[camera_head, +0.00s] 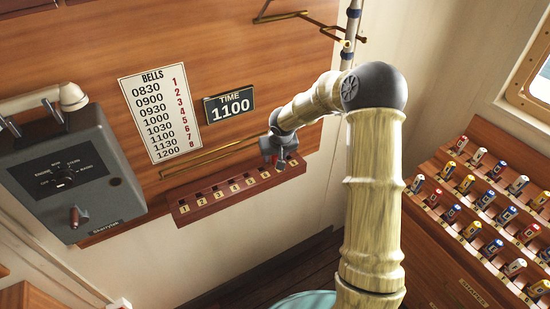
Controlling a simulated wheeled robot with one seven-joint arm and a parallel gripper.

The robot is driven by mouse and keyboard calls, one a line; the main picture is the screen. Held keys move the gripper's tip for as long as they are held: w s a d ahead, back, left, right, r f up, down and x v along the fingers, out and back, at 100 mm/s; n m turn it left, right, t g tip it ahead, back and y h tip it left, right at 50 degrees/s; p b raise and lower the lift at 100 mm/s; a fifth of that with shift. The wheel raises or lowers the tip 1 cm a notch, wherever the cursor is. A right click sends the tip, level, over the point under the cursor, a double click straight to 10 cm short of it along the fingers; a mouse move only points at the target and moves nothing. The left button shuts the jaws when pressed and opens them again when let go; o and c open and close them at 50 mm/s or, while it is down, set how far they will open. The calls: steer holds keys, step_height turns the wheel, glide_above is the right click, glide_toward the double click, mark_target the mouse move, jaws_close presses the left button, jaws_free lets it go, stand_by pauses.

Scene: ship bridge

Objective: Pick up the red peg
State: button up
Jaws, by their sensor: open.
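My gripper (279,164) is open at the end of the bamboo-like arm, pointing down at the right part of a dark red numbered rack (222,201) on the wall. I cannot tell whether it touches the rack. No single red peg stands out clearly. My gripper hides part of the rack, and anything between its fingers is too small to tell. Pegs with red, yellow and blue colouring stand in rows in the sloped wooden rack at right; one with red on it (434,198) is near its left edge. My gripper is well apart from them.
A grey control box (80,185) with a lever and phone handset is on the wall at left. A bells chart (160,115) and a time plate (230,104) hang above the numbered rack. Brass rails run above it. The sloped wooden rack (415,262) fills the right side.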

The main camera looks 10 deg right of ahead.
mark_target(275, 157)
steer(key=shift+w+f, duration=0.2)
steer(key=shift+f, duration=0.15)
jaws_close()
steer(key=shift+r, duration=0.1)
stand_by(0.3)
step_height(275, 157, up, 18)
steer(key=b, duration=0.2)
stand_by(0.7)
